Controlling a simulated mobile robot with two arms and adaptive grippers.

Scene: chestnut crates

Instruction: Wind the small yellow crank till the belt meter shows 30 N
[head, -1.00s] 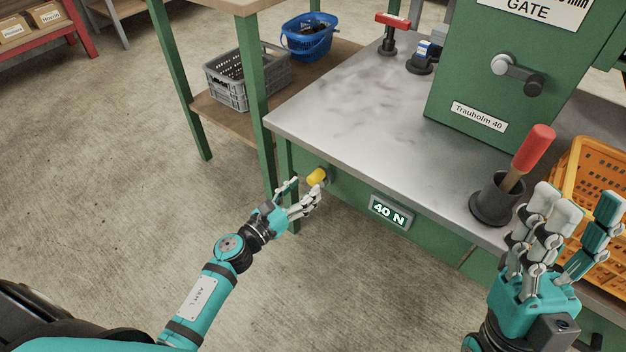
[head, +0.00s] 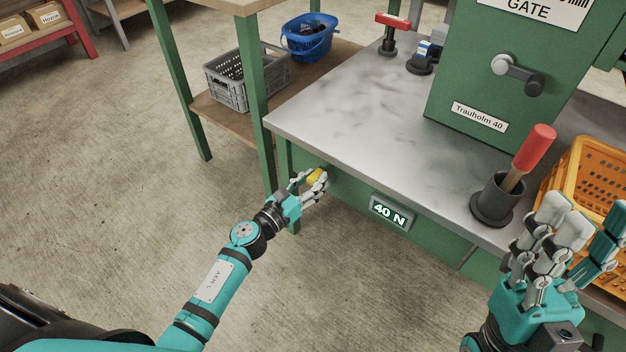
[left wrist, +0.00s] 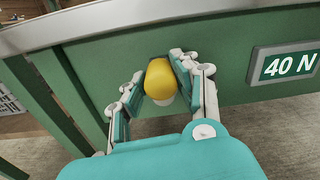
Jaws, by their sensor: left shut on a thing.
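The small yellow crank (head: 314,177) is on the green front panel below the metal table top. Its yellow knob (left wrist: 159,80) shows between my fingers in the left wrist view. My left gripper (head: 312,186) is shut on this knob, with fingers on both sides of it. The fingers hide part of the crank in the head view. The belt meter (head: 390,212) on the same panel, to the right of the crank, reads 40 N; it also reads 40 N in the left wrist view (left wrist: 285,64). My right gripper (head: 560,235) is open and empty at the lower right.
A dark cup (head: 490,207) with a red-handled tool (head: 538,145) stands near the table's front edge. An orange crate (head: 560,165) is at the right. The green machine (head: 445,100) has a grey crank (head: 518,72). The table top's left part is clear.

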